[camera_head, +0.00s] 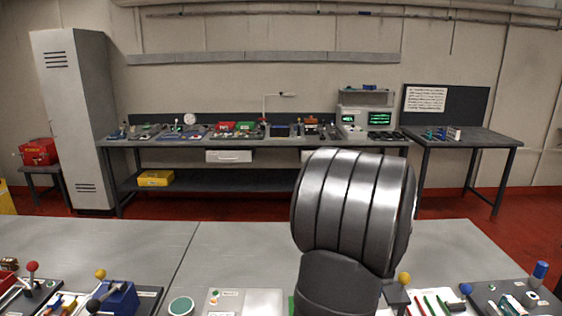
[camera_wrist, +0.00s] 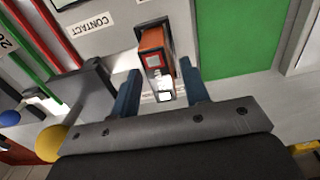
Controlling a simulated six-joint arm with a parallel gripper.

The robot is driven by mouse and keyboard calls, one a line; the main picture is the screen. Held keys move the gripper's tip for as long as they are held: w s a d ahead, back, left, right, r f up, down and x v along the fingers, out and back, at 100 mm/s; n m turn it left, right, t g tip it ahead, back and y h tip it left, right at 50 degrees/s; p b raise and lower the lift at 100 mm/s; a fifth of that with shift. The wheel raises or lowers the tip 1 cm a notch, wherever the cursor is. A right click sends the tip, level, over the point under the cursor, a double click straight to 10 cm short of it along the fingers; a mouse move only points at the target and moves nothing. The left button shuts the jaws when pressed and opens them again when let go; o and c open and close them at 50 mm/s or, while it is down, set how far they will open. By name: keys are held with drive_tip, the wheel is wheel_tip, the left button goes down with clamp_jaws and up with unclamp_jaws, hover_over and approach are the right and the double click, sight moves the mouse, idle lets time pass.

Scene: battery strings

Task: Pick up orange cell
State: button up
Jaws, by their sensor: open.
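The orange cell (camera_wrist: 151,40) shows in the wrist view, a small block with an orange top and a grey and white lower side, at a pale plate. My gripper (camera_wrist: 161,84) is open, with one blue finger on each side of the space just below the cell in the picture. The cell lies ahead of the fingertips, roughly in line with the gap. Whether a finger touches it I cannot tell. In the head view my arm stands in front and hides the gripper, and I cannot make out the cell there.
In the wrist view a plate labelled CONTACT (camera_wrist: 88,24) lies left of the cell, with red and green strips beyond. A dark block (camera_wrist: 85,90) and yellow ball (camera_wrist: 52,139) stand close by my gripper's left. A flat green panel (camera_wrist: 235,36) lies right.

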drive_tip(key=c, duration=0.9)
drive_tip(key=shift+r, duration=2.5)
drive_tip(key=shift+w, duration=0.1)
